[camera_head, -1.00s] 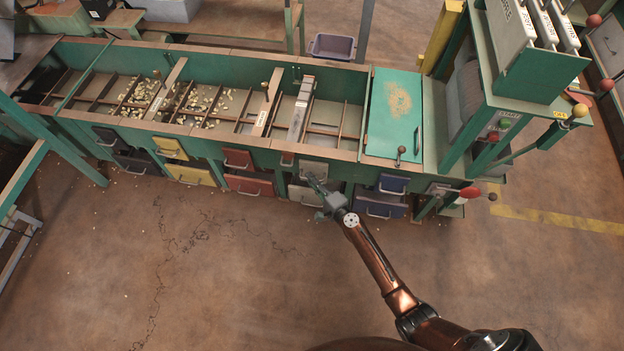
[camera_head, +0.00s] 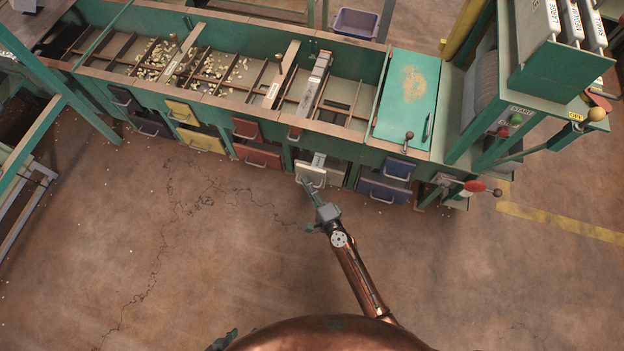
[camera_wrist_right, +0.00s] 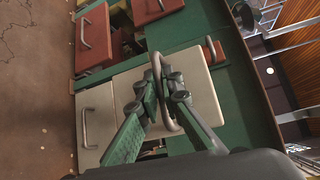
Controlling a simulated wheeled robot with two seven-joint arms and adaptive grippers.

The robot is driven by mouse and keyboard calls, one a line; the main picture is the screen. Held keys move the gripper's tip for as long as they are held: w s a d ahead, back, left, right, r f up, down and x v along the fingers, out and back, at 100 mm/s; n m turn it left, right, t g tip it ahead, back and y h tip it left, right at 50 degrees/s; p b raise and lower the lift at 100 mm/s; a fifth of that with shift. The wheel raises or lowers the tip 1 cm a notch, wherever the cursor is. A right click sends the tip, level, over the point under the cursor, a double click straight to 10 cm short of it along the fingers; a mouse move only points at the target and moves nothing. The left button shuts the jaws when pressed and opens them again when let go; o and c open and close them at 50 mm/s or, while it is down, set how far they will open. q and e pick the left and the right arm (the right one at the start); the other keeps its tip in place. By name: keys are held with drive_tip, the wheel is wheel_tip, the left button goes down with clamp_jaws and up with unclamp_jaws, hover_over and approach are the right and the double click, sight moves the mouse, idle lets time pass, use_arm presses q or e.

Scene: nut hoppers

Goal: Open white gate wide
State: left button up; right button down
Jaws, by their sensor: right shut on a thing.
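The white gate (camera_head: 311,173) is a small pale panel with a metal handle on the front of the green hopper bench, between the red and blue fronts. It stands out from the bench front, with a dark gap beside it. My right gripper (camera_head: 309,189) is shut on its handle; the right wrist view shows the fingers (camera_wrist_right: 164,92) around the handle bar in front of the gate (camera_wrist_right: 203,88). A second white front (camera_wrist_right: 95,123) lies beside it there. A small green part of my left gripper (camera_head: 222,341) shows at the bottom edge; its fingers are not clear.
Red (camera_head: 258,157), yellow (camera_head: 201,140) and blue (camera_head: 383,188) fronts flank the gate. The floor (camera_head: 200,260) before the bench is mostly clear.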

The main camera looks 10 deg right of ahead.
drive_tip(key=shift+s+f, duration=0.3)
drive_tip(key=c, duration=2.4)
unclamp_jaws()
drive_tip(key=shift+r, duration=0.1)
drive_tip(key=o, duration=0.3)
drive_tip(key=shift+a+r, duration=0.1)
drive_tip(key=shift+r, duration=0.05)
drive_tip(key=v, duration=1.2)
drive_tip(key=shift+w, duration=0.1)
